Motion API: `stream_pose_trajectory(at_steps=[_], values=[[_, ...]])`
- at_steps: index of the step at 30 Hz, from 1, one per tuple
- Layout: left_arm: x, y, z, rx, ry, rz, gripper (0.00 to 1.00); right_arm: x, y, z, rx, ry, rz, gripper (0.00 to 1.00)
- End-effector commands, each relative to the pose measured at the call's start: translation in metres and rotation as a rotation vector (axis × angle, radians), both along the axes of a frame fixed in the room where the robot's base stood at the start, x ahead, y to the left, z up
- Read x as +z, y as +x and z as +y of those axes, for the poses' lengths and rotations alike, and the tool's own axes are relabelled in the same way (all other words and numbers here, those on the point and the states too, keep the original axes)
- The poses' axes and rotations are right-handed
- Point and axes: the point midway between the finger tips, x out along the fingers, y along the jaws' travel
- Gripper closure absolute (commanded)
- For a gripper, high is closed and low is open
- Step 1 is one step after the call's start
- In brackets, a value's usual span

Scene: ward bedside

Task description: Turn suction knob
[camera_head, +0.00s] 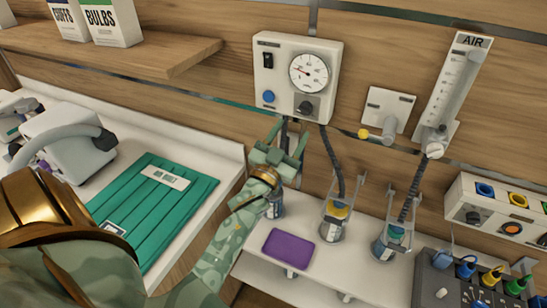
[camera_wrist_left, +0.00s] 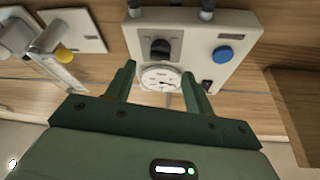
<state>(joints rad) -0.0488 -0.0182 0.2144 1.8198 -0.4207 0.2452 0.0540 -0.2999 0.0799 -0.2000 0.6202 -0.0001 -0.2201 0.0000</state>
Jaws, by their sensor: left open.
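The suction unit (camera_head: 265,80) is a white wall box with a round gauge (camera_head: 309,72), a black switch, a blue button (camera_head: 269,96) and a black suction knob (camera_head: 308,107) at lower right. My left gripper (camera_head: 289,138) is green, open and empty, just below the unit and apart from the knob. In the left wrist view the unit appears upside down; the knob (camera_wrist_left: 160,48) shows beyond the gap between the open fingers (camera_wrist_left: 160,72), with the gauge (camera_wrist_left: 160,80) partly between them. My right gripper is not in view.
Dark hoses run down from the unit to canisters (camera_head: 334,222) on a white shelf, with a purple pad (camera_head: 288,249). A wall outlet with a yellow knob (camera_head: 363,133) and an AIR flowmeter (camera_head: 455,85) are to the right. A wooden shelf (camera_head: 150,50) juts out at left.

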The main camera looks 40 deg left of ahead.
Motion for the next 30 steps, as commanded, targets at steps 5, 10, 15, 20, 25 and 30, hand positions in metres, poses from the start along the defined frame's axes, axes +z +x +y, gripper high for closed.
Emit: stream_pose_trajectory(at_steps=[5,10,15,20,25,30], values=[[-0.022,-0.046,-0.006,0.001,-0.001,0.004,0.47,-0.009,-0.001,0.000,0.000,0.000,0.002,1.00],[-0.034,-0.078,-0.011,0.000,0.000,0.003,0.47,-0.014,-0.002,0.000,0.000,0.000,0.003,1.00],[-0.039,-0.094,-0.013,-0.001,0.000,0.000,0.47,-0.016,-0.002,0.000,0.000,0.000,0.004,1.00],[-0.039,-0.097,-0.014,0.000,0.001,-0.001,0.47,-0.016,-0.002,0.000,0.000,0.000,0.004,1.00],[-0.039,-0.097,-0.014,0.000,0.000,-0.001,0.47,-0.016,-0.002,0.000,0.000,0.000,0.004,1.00],[-0.039,-0.097,-0.014,0.000,0.000,0.000,0.47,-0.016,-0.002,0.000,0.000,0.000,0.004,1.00]])
